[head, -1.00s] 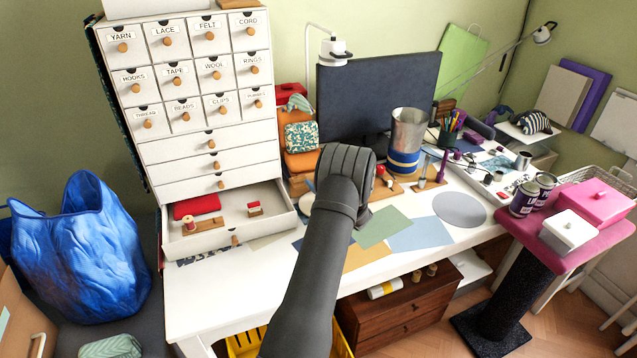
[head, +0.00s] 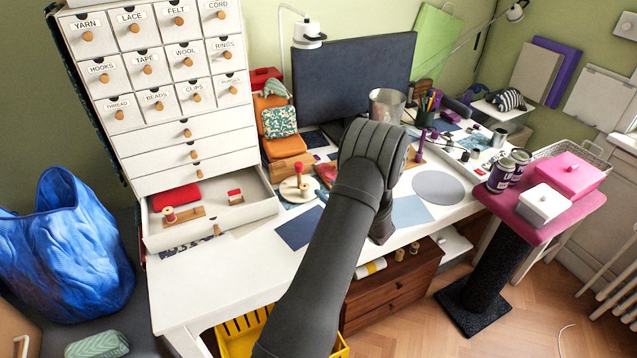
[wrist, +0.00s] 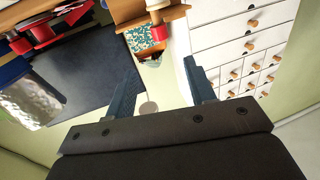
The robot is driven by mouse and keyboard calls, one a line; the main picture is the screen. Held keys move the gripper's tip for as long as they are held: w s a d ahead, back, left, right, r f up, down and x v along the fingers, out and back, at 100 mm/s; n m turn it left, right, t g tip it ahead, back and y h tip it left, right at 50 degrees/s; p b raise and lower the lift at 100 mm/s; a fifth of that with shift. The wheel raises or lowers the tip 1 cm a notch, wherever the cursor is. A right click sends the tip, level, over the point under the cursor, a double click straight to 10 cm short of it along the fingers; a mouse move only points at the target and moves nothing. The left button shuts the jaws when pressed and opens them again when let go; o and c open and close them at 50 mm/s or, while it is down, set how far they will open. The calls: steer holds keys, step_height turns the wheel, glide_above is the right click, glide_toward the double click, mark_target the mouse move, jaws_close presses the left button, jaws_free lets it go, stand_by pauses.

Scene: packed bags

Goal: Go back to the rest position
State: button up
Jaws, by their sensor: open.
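My gripper (wrist: 160,75) shows in the wrist view with its two dark blue fingers wide apart and nothing between them. It is clear of the things beyond it, with the dark monitor on one side and the white drawer cabinet on the other. In the head view my dark grey arm reaches up over the desk, and its own bulk hides the gripper.
The white cabinet (head: 185,135) has an open lower drawer (head: 208,226) holding a red cloth and spools. A monitor (head: 350,80) and a metal canister (head: 388,102) stand behind my arm. A pink stand (head: 530,215) is at right. The desk's front left (head: 200,290) is bare.

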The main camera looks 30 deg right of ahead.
mark_target(301, 169)
steer(key=shift+s+d, duration=0.15)
steer(key=shift+s, duration=0.5)
steer(key=x, duration=1.7)
steer(key=shift+w, duration=0.2)
